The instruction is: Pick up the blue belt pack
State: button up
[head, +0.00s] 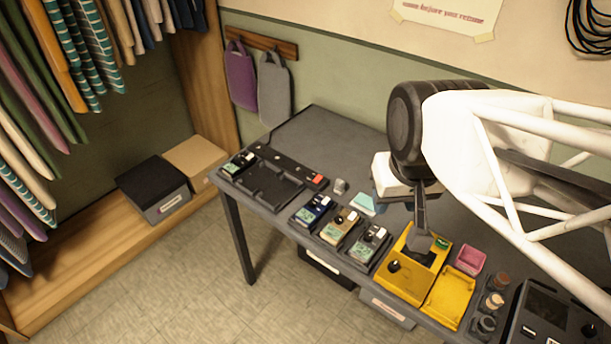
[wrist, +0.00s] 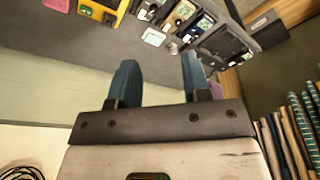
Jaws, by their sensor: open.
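The blue belt pack (head: 311,210) sits in a dark holder on the grey table, left of a gold belt pack (head: 339,226) and a grey-green one (head: 367,243). In the wrist view the blue pack (wrist: 202,24) appears small near the top, beside the gold one. My gripper (head: 421,212) hangs above the yellow box, to the right of the blue pack and apart from it. In the wrist view my gripper's two blue-grey fingers (wrist: 159,78) are spread with nothing between them.
A black tray (head: 262,187) with one pack lies at the table's left. A yellow box (head: 403,268) with an open lid, a pink dish (head: 470,260) and small jars (head: 492,303) stand to the right. A pale card (head: 362,204) lies behind the packs.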

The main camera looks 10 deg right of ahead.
jog(key=o, duration=0.8)
jog(key=w+a+f+n+g, duration=0.1)
jog(key=w+a+f+n, duration=0.2)
jog(key=w+f+n, duration=0.4)
jog(key=w+a+f+n, duration=0.3)
jog(key=w+f+n, duration=0.4)
jog(key=w+n, duration=0.2)
jog(key=w+a+f+n+g, duration=0.1)
jog(key=w+a+f+n, duration=0.2)
jog(key=w+f+n, duration=0.4)
jog(key=shift+w+f+n+g, duration=0.15)
jog(key=shift+w+n, duration=0.15)
jog(key=shift+n, duration=0.55)
jog(key=shift+w+r+n+g, duration=0.15)
jog(key=shift+w+n, duration=0.1)
jog(key=shift+n, duration=0.6)
jog(key=shift+w+a+f+n, duration=0.15)
jog(key=shift+w+f+n, duration=0.1)
jog(key=shift+f+n, duration=0.25)
